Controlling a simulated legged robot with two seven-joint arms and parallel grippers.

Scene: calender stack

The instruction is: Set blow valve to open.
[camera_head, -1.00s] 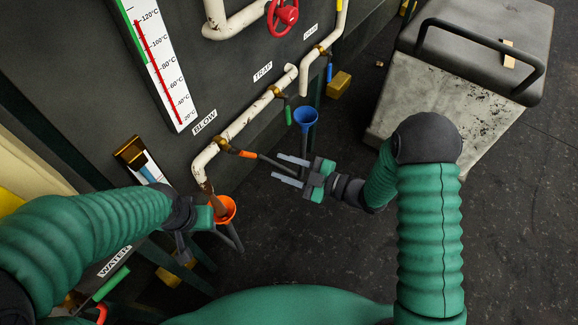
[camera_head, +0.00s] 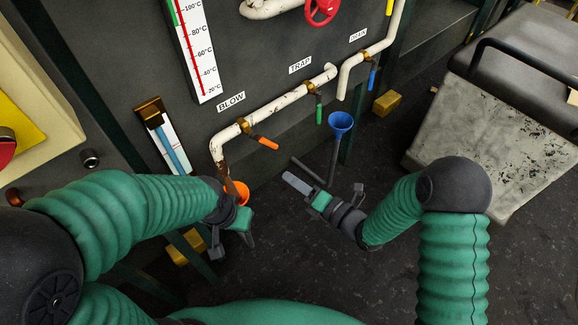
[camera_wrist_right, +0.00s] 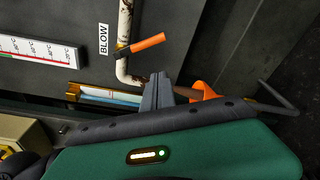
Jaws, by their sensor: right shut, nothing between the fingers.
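The blow valve has an orange lever (camera_head: 265,142) on the white pipe (camera_head: 285,98) below the BLOW label (camera_head: 231,103). Its lever sticks out across the pipe, toward the lower right. In the right wrist view the orange lever (camera_wrist_right: 146,43) also stands across the pipe. My right gripper (camera_head: 298,184) is shut and empty, below and right of the lever and apart from it. Its fingers show in the right wrist view (camera_wrist_right: 157,90), below the lever. My left gripper (camera_head: 217,243) hangs beside the orange funnel; its fingers are unclear.
An orange funnel (camera_head: 239,190) sits under the pipe's lower end. A blue funnel (camera_head: 341,122) stands right of the valve. The green TRAP lever (camera_head: 319,114) and blue DRAIN lever (camera_head: 372,78) are further right. A worn grey box (camera_head: 500,140) stands at right.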

